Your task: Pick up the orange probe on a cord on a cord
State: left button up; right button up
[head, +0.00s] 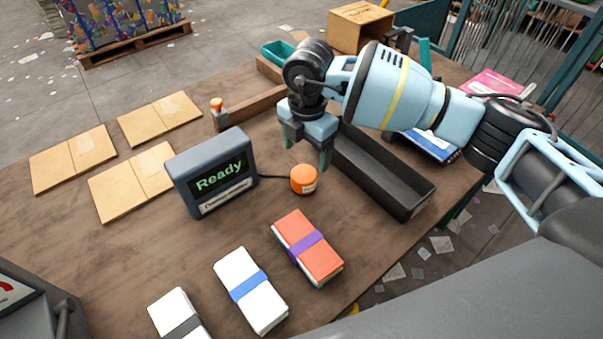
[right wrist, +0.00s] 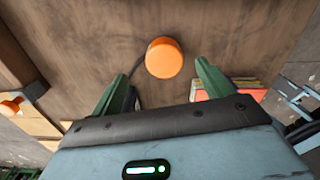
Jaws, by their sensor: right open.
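The orange probe (head: 304,179) is a short round puck standing on the brown table. A dark cord (head: 272,177) runs from it to the grey box with a "Ready" screen (head: 213,172). My right gripper (head: 306,160) is open and empty, above and just behind the probe in the head view. In the right wrist view the probe (right wrist: 164,58) lies ahead of and between the two green fingertips (right wrist: 166,72), not held. The cord leaves its left side there. My left gripper is not in view.
A long black tray (head: 385,175) lies right of the probe. A red bundle with a purple band (head: 300,235) and white banded bundles (head: 240,275) lie nearer. Flat cardboard pieces (head: 130,180) lie at left. A wooden bar with an orange-topped peg (head: 217,106) is behind.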

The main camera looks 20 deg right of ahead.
aim_at(305, 173)
jog(key=shift+s+a+f, duration=0.1)
jog(key=shift+s+f, duration=0.05)
jog(key=shift+f, duration=1.8)
jog(key=shift+s+a+f, duration=0.1)
jog(key=shift+s+f, duration=0.05)
jog(key=shift+f, duration=1.8)
jog(key=c, duration=1.1)
